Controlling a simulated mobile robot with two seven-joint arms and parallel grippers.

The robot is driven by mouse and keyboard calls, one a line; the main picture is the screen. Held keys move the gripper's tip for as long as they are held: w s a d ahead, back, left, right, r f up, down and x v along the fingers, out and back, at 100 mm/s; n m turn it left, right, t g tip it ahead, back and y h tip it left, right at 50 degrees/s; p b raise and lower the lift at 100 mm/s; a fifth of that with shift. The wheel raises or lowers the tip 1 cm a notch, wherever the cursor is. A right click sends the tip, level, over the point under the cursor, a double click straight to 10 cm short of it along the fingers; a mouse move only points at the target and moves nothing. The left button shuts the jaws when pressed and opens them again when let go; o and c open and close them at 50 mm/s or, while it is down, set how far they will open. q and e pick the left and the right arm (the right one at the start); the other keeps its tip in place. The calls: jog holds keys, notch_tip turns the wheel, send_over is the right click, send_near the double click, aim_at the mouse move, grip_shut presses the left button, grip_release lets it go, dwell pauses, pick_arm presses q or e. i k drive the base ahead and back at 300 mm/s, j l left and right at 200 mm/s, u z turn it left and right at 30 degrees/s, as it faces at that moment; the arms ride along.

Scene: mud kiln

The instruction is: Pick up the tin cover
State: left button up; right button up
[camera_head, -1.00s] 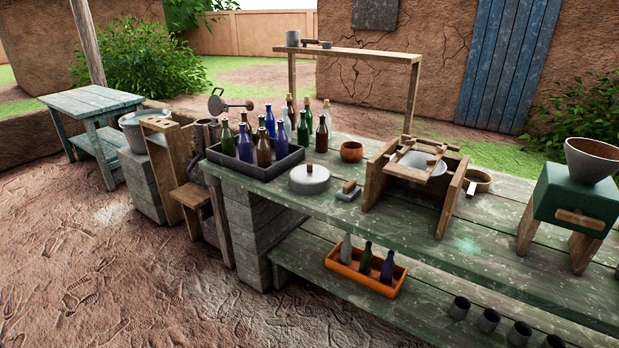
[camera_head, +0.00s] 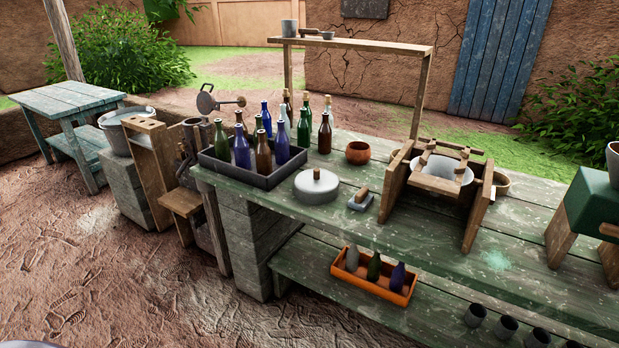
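The tin cover looks to be the round pale grey metal lid (camera_head: 317,187) with a small knob on top. It lies flat on the green wooden workbench (camera_head: 410,235), just right of the dark bottle tray and left of a small block with a wooden handle. Nothing covers it from this view. Neither of my grippers shows in the head view, so I cannot see what they hold.
A dark tray (camera_head: 262,181) of several bottles stands left of the lid. A brown bowl (camera_head: 358,152), the handled block (camera_head: 361,200) and a wooden frame with a basin (camera_head: 440,178) stand nearby. An orange bottle tray (camera_head: 372,287) sits on the lower shelf. Open dirt ground (camera_head: 130,270) lies left.

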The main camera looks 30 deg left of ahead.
aim_at(312, 187)
jog(key=i+j, duration=0.15)
jog(key=j, duration=0.3)
jog(key=i+j, duration=0.1)
jog(key=j, duration=0.3)
jog(key=i+j, duration=0.15)
jog(key=j, duration=0.3)
jog(key=i+j, duration=0.15)
jog(key=j, duration=0.25)
jog(key=i+j, duration=0.1)
jog(key=j, duration=0.35)
jog(key=i+j+z, duration=0.1)
jog(key=j, duration=0.3)
jog(key=i+j, duration=0.15)
jog(key=j, duration=0.3)
jog(key=i+j, duration=0.15)
jog(key=j, duration=0.3)
